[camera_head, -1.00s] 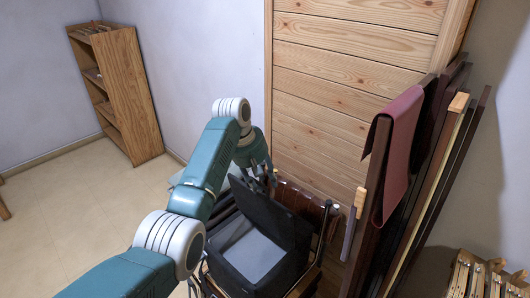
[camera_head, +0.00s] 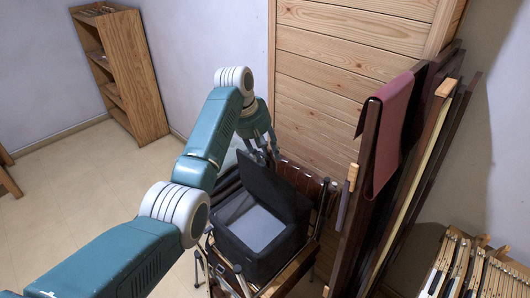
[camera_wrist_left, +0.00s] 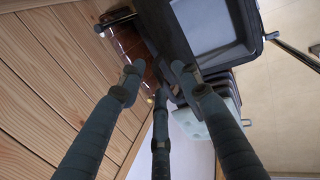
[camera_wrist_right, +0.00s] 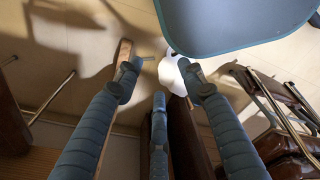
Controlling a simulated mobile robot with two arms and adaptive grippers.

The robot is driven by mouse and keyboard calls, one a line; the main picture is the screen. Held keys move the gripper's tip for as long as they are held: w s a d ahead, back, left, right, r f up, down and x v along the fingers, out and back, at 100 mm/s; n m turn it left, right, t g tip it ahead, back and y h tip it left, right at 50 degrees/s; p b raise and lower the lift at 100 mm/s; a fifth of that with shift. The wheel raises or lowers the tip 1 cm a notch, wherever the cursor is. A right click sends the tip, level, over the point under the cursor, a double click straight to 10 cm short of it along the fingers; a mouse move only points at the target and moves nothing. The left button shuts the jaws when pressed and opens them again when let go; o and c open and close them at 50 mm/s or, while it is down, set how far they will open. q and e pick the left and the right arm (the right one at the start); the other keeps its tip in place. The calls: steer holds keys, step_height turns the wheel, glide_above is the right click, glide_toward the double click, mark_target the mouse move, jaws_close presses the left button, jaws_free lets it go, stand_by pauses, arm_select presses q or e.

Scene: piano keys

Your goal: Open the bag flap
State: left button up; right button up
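The black bag (camera_head: 262,258) sits low in front of the wooden panelling, with a pale grey area inside its rim. Its flap (camera_head: 275,192) is raised and stands up at the back of the bag, clear of the opening. My left gripper (camera_head: 264,152) is at the flap's upper edge, on the far side; contact is unclear. In the left wrist view my left gripper (camera_wrist_left: 157,78) has its fingers spread, with the dark flap (camera_wrist_left: 171,38) just beyond them. My right gripper (camera_wrist_right: 157,75) shows only in the right wrist view, with its fingers apart and nothing between them.
Wooden panelling (camera_head: 330,60) stands close behind the bag. Tall dark boards with a maroon cloth (camera_head: 384,140) lean at the right. Piano key parts (camera_head: 470,268) lie at the lower right. A bookshelf (camera_head: 130,75) stands at the far left, with open floor (camera_head: 75,190) before it.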

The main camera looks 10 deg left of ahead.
arm_select(q)
steer(key=shift+w+a+r+p, duration=0.35)
steer(key=shift+w+p, duration=0.25)
steer(key=shift+p, duration=0.2)
step_height(320, 180, up, 8)
steer(key=p, duration=0.4)
arm_select(e)
step_height(320, 180, up, 6)
steer(key=shift+s+r, duration=0.15)
steer(key=shift+s, duration=0.15)
arm_select(q)
steer(key=shift+d, duration=0.15)
